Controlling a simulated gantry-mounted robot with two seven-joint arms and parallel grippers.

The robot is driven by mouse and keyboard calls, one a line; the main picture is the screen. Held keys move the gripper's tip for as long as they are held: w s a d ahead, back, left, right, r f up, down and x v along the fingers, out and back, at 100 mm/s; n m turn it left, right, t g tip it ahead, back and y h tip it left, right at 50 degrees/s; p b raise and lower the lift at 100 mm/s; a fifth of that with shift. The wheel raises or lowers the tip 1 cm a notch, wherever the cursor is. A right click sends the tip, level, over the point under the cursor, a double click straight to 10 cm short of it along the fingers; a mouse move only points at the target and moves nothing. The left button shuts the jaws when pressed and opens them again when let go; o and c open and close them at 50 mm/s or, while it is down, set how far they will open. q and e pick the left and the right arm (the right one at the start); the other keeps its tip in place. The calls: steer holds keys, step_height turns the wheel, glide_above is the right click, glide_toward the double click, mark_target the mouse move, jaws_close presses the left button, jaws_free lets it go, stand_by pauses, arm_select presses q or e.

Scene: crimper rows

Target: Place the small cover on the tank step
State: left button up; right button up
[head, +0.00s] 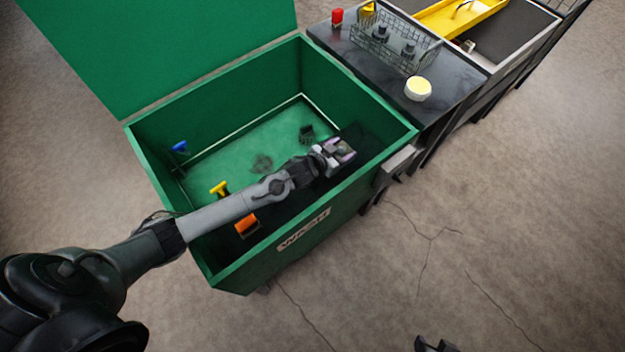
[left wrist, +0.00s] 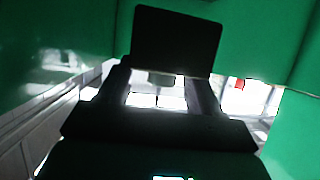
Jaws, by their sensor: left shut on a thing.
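The green tank (head: 352,205), marked WASH, stands open with its lid raised. My left gripper (head: 342,150) is inside the tank opening, near the right end. In the left wrist view it is shut on a dark, flat, square plate (left wrist: 178,40), which looks like the small cover and stands out past the fingers against the green wall. A dark tip at the bottom edge looks like my right gripper (head: 435,345).
In the tank lie a blue-handled item (head: 180,147), a yellow-handled item (head: 219,188), an orange block (head: 246,224) and a dark piece (head: 307,133).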

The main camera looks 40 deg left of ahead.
arm_select(q)
steer(key=shift+f, duration=0.25)
steer(key=s+a+f, duration=0.2)
steer(key=s, duration=0.1)
steer(key=s+a+f, duration=0.1)
steer(key=s+f, duration=0.1)
steer(key=s, duration=0.1)
steer(key=s+a+f, duration=0.2)
steer(key=s, duration=0.1)
steer(key=shift+s+a+f+b, duration=0.25)
steer(key=shift+s+a+b, duration=0.05)
steer(key=shift+a+b, duration=0.1)
steer(key=shift+f+b, duration=0.7)
steer(key=shift+f, duration=1.3)
steer(key=shift+f, duration=0.15)
steer(key=o, duration=1.6)
